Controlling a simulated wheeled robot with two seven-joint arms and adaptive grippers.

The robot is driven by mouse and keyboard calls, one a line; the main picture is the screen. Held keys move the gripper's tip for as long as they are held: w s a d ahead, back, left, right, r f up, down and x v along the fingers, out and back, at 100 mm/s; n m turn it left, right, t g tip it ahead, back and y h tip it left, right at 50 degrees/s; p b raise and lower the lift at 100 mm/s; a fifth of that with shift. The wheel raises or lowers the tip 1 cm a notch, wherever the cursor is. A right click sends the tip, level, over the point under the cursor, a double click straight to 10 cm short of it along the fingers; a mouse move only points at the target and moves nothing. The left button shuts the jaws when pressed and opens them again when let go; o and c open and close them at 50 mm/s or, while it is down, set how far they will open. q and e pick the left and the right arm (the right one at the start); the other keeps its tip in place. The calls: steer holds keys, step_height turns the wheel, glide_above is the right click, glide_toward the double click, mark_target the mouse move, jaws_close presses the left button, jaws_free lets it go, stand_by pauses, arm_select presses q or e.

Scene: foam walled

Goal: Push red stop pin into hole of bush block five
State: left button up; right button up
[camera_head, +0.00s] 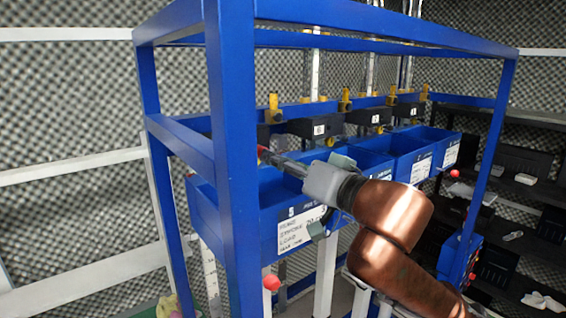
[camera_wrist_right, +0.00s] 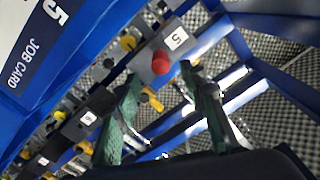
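The red stop pin (camera_wrist_right: 160,62) shows as a round red head in the right wrist view, in front of the dark bush block five (camera_wrist_right: 152,66) with its white "5" label (camera_wrist_right: 176,39). Whether the pin's shank is in the hole is hidden. My right gripper (camera_wrist_right: 161,78) is open, its two green fingers apart with the red head between and just beyond the tips; neither finger visibly touches it. In the head view my right gripper (camera_head: 281,163) reaches left over the blue bin toward the red head (camera_head: 263,150), partly hidden by the blue post. My left gripper is not in view.
A blue frame post (camera_head: 233,150) stands close left of my right gripper. Blue bins (camera_head: 272,190) with job cards lie beneath my arm. Other dark blocks (camera_head: 318,128) with yellow parts line the rail. Other red knobs (camera_head: 271,282) sit lower on the rack.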

steer(key=shift+c, duration=0.6)
steer(key=shift+d, duration=0.1)
steer(key=shift+c, duration=0.7)
steer(key=shift+s+d+r+n+p, duration=0.15)
steer(key=shift+s+n+p, duration=0.15)
steer(key=shift+n, duration=0.5)
steer(key=shift+c, duration=0.9)
steer(key=n, duration=0.1)
steer(key=s+d+n, duration=0.1)
steer(key=shift+n+p, duration=0.4)
steer(key=c, duration=0.3)
steer(key=shift+s+d+n, duration=0.2)
steer(key=shift+s+n, duration=0.3)
steer(key=shift+n, duration=0.6)
jaws_close()
steer(key=shift+n, duration=0.3)
steer(key=shift+p+x, duration=0.65)
steer(key=shift+x, duration=2.3)
